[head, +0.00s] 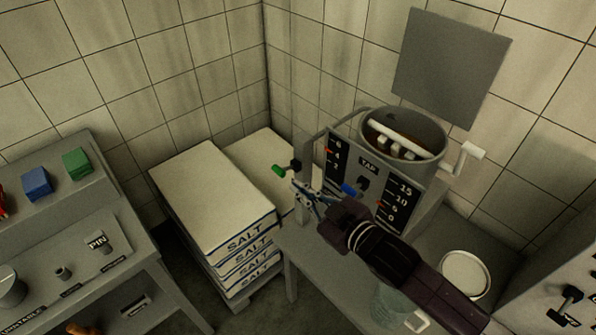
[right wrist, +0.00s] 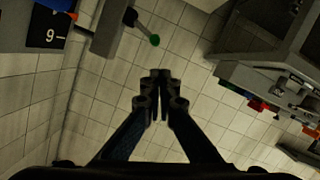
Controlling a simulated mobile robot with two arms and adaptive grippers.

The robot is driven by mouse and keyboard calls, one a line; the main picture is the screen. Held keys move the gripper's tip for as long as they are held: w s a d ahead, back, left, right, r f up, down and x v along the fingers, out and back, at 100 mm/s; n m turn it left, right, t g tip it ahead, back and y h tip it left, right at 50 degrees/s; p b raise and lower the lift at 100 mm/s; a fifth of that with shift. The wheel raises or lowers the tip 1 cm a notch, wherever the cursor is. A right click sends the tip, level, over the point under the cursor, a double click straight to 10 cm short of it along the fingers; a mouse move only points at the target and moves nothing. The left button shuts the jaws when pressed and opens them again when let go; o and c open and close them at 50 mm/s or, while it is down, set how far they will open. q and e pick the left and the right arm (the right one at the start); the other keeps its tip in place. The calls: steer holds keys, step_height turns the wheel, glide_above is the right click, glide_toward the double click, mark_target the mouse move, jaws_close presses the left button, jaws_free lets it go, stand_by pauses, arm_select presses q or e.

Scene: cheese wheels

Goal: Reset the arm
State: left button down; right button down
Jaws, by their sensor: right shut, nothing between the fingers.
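My right arm comes in from the lower right in the head view. Its gripper (head: 304,190) is in front of the left side of the grey vat machine (head: 368,165), close to the green-ended lever (head: 279,170). Whether it touches the machine cannot be told from the head view. In the right wrist view the fingers (right wrist: 160,78) are together and empty. The green lever end (right wrist: 154,40) shows beyond and above them there, apart from the fingertips. My left gripper is not in view.
Stacked salt sacks (head: 215,200) stand left of the machine's table. A blue handle (head: 350,190) is by the TAP label. A shelf unit (head: 100,185) holds blue (head: 37,184) and green (head: 77,163) blocks at left. A round white item (head: 466,272) lies at right.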

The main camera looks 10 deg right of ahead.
steer(key=s+d+f+m+g+h, duration=0.3)
steer(key=s+d+f, duration=0.2)
steer(key=s, duration=0.4)
steer(key=s+d+f+m+g+h, duration=0.2)
steer(key=s+d+f+m+g, duration=0.25)
steer(key=s, duration=0.45)
steer(key=s+d+f+m+g+h, duration=0.1)
steer(key=s+d+f+g+h, duration=0.15)
steer(key=s+d+f, duration=0.4)
steer(key=s+a+f+g+b, duration=0.1)
steer(key=s+f, duration=0.1)
steer(key=f, duration=1.3)
steer(key=s+a+f+b, duration=0.1)
steer(key=s+f+b, duration=0.15)
steer(key=f, duration=1.15)
steer(key=s+d+f+g+b, duration=0.1)
steer(key=s+d+f, duration=0.2)
steer(key=s+f, duration=1.3)
steer(key=shift+s+f, duration=0.3)
steer(key=shift+f, duration=0.4)
